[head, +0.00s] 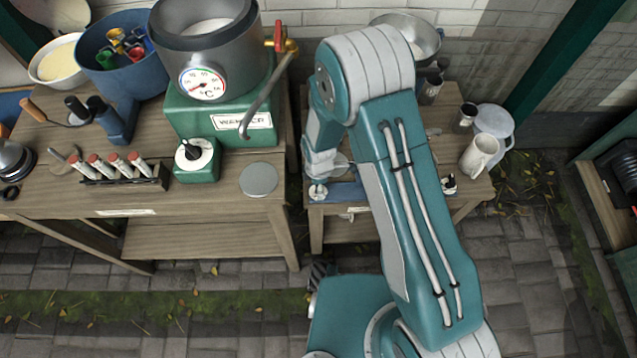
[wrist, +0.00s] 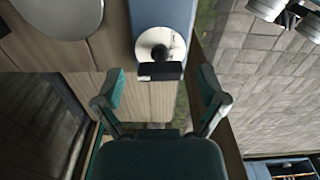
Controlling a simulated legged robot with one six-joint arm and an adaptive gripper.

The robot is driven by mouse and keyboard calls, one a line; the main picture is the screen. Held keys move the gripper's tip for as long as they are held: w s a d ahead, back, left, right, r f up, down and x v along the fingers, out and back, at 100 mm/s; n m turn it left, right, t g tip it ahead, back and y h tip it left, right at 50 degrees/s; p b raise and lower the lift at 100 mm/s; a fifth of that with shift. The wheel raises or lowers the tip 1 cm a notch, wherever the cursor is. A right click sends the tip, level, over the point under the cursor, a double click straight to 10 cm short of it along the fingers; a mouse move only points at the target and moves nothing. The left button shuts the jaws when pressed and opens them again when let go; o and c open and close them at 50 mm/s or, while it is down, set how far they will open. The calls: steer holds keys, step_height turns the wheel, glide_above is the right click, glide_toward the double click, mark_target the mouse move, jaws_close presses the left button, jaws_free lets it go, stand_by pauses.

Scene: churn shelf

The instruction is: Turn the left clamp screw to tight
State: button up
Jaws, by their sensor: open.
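The left clamp screw (head: 318,191) shows in the head view as a small pale disc at the left front of the right-hand bench, directly below my gripper (head: 321,168). In the wrist view the left clamp screw (wrist: 160,44) is a round white disc with a dark centre and a black bar handle, on the end of a blue clamp body (wrist: 163,14). My gripper (wrist: 160,76) is open, its two teal fingers standing apart on either side of the black bar. No contact with the bar shows. The marking on the disc is too small to read.
A second small screw (head: 448,184) sits at the bench's right front. The left bench carries a green warmer (head: 215,118) with a metal pot, a black knob (head: 195,150), a vial rack (head: 120,178) and a grey disc (head: 258,180). Mugs (head: 478,155) stand at right.

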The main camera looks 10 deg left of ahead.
steer(key=shift+a, duration=0.15)
steer(key=c, duration=1.2)
steer(key=shift+o, duration=0.2)
steer(key=shift+m, duration=0.3)
steer(key=m, duration=0.3)
steer(key=shift+m, duration=0.4)
steer(key=m, duration=1.4)
steer(key=shift+m, duration=0.3)
